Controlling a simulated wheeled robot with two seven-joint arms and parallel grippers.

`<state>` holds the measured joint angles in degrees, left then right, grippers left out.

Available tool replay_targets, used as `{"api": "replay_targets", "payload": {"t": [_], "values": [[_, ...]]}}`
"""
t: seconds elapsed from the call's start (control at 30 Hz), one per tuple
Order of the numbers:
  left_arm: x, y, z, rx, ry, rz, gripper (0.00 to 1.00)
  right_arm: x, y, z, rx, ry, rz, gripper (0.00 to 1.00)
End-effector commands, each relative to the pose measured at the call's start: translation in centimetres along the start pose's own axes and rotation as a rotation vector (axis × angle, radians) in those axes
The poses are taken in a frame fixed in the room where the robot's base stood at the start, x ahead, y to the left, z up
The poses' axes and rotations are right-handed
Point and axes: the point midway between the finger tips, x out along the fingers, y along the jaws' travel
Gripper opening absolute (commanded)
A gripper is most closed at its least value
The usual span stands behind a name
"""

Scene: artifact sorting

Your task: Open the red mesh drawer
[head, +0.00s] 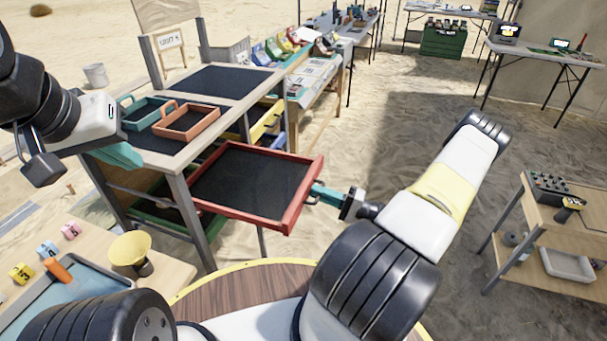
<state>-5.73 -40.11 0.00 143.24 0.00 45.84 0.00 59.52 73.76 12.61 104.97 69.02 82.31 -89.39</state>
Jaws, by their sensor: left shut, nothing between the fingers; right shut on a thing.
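The red mesh drawer (252,182) has a red frame and a dark mesh bottom. It sticks out well past the front of the wooden rack (176,155), and it looks empty. My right gripper (318,196) is at the middle of the drawer's front edge, with its teal fingers shut on the handle there; the fingers hide most of the handle. My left gripper (120,156) is shut and empty, at the left beside the rack and apart from the red drawer.
A teal tray (147,113) and an orange tray (186,121) sit on the rack top. Yellow and blue drawers (268,124) show behind, and a green drawer (155,212) lies lower.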

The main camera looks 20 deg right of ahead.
Motion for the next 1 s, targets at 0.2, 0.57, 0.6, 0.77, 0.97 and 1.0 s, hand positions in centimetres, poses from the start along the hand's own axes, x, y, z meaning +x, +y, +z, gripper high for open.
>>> {"api": "replay_targets", "payload": {"t": [0.2, 0.57, 0.6, 0.77, 0.97, 1.0], "values": [[0.0, 0.0, 0.0, 0.0, 0.0, 0.0, 0.0, 0.0, 0.1, 0.0, 0.0, 0.0, 0.004, 0.2], [0.0, 0.0, 0.0, 0.0, 0.0, 0.0, 0.0, -0.7, 0.1, -0.1, -0.001, 0.002, 0.002, 0.2], [0.0, 0.0, 0.0, 0.0, 0.0, 0.0, 0.0, -1.2, 0.1, -0.1, -0.002, 0.002, 0.002, 0.2], [0.0, 0.0, 0.0, 0.0, 0.0, 0.0, 0.0, -4.0, 0.1, -0.1, -0.001, 0.005, 0.004, 0.2], [0.0, 0.0, 0.0, 0.0, 0.0, 0.0, 0.0, -6.9, 0.1, -0.1, -0.001, 0.003, 0.003, 0.2], [0.0, 0.0, 0.0, 0.0, 0.0, 0.0, 0.0, -7.2, 0.1, -0.1, 0.0, 0.002, 0.003, 0.2]]}}
